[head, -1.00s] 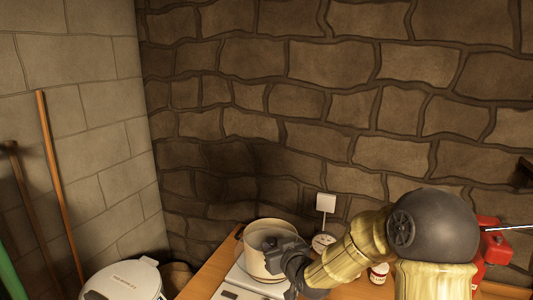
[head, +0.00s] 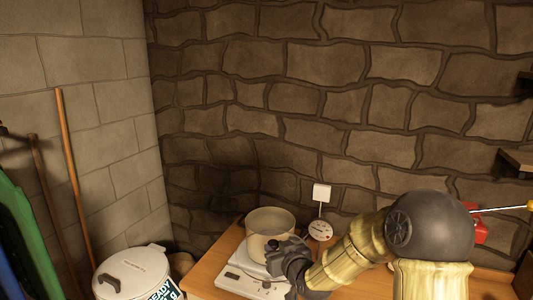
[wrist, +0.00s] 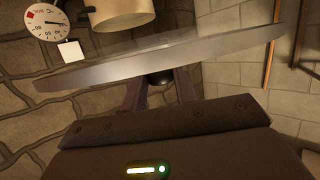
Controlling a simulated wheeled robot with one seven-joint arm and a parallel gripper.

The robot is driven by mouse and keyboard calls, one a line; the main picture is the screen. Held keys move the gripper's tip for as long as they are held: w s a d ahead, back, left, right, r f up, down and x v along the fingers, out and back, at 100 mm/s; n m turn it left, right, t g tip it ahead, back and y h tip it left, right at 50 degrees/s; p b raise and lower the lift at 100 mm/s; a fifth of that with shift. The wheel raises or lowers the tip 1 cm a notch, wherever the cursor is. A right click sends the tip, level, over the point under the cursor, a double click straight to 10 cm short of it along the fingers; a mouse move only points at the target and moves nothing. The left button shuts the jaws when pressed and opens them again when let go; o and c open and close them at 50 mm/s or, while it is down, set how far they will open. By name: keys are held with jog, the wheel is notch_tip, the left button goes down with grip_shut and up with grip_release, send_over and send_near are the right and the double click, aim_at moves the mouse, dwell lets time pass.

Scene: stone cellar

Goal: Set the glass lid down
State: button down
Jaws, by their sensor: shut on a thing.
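In the wrist view my gripper (wrist: 160,92) is shut on the dark knob of the glass lid (wrist: 150,62). The lid shows nearly edge-on as a wide pale disc, slightly tilted in the picture. In the head view my gripper (head: 283,250) is in front of a cream pot (head: 262,239), at its lower right; I cannot clearly make out the lid there. The pot's top is open. The pot also shows beyond the lid in the wrist view (wrist: 122,12).
The pot stands on a white appliance (head: 237,279) on a wooden table (head: 208,268). A round dial gauge (head: 320,231) and a white square plate (head: 321,192) are behind it, near the stone wall. A white lidded bin (head: 133,270) stands left of the table.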

jog(key=f, duration=0.1)
jog(key=d+f, duration=0.1)
jog(key=w+f, duration=0.1)
jog(key=shift+d+f, duration=0.15)
jog(key=s+d+f+m+h, duration=0.2)
jog(key=s+d+f, duration=0.2)
jog(key=f, duration=0.7)
jog(key=s+d+f+m+t+h, duration=0.1)
jog(key=s+d+f+m+h, duration=0.1)
jog(key=d+f, duration=0.5)
notch_tip(320, 180, down, 5)
jog(key=s+h, duration=0.1)
jog(key=s, duration=0.1)
jog(key=shift+s, duration=0.35)
jog(key=shift+d, duration=0.1)
